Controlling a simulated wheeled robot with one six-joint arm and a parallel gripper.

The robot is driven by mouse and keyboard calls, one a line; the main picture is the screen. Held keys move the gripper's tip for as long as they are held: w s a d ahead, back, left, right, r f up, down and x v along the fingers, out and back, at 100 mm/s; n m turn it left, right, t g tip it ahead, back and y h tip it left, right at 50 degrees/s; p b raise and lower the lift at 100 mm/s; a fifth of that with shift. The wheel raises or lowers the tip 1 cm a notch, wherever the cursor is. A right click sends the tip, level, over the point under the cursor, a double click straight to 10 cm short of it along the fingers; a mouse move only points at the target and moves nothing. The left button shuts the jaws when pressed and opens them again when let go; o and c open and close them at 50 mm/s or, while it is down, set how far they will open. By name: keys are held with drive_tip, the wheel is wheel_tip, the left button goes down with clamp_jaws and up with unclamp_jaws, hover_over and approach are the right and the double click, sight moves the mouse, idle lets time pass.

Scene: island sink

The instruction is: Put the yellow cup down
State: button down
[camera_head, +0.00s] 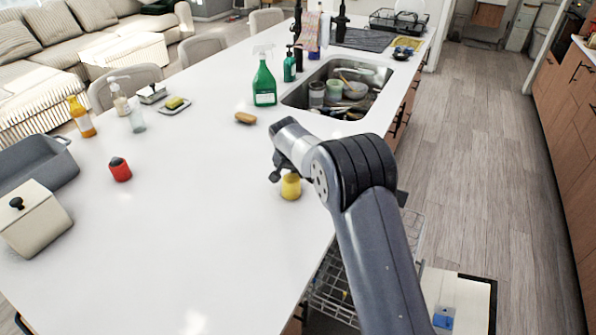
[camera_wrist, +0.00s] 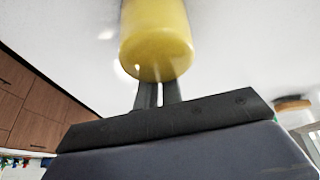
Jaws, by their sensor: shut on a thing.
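The yellow cup (camera_head: 291,187) is upright at or just above the white island counter (camera_head: 190,220), near its right edge; I cannot tell whether its base touches. My gripper (camera_head: 281,174) is at the cup's upper left in the head view, partly hidden by my wrist. In the wrist view the yellow cup (camera_wrist: 157,45) fills the top middle, and the two dark fingers of my gripper (camera_wrist: 159,92) reach up to it close together. My gripper is shut on the cup. The fingers' exact contact is hidden behind the cup.
A brown sponge-like thing (camera_head: 245,118), a green spray bottle (camera_head: 264,83) and the full sink (camera_head: 345,85) lie beyond. A red thing (camera_head: 120,170) and a lidded cream box (camera_head: 36,219) stand left. An open dishwasher rack (camera_head: 335,285) is below the right edge. The counter's middle is clear.

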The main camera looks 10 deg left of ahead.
sight(292, 179)
drive_tip(key=shift+f, duration=0.15)
drive_tip(key=c, duration=1.6)
unclamp_jaws()
drive_tip(key=shift+o, duration=0.2)
drive_tip(key=shift+r, duration=0.35)
drive_tip(key=b+v, duration=0.2)
drive_tip(key=v, duration=0.9)
drive_tip(key=shift+s+a+r, duration=0.1)
drive_tip(key=shift+s+r, duration=0.1)
drive_tip(key=shift+r, duration=0.1)
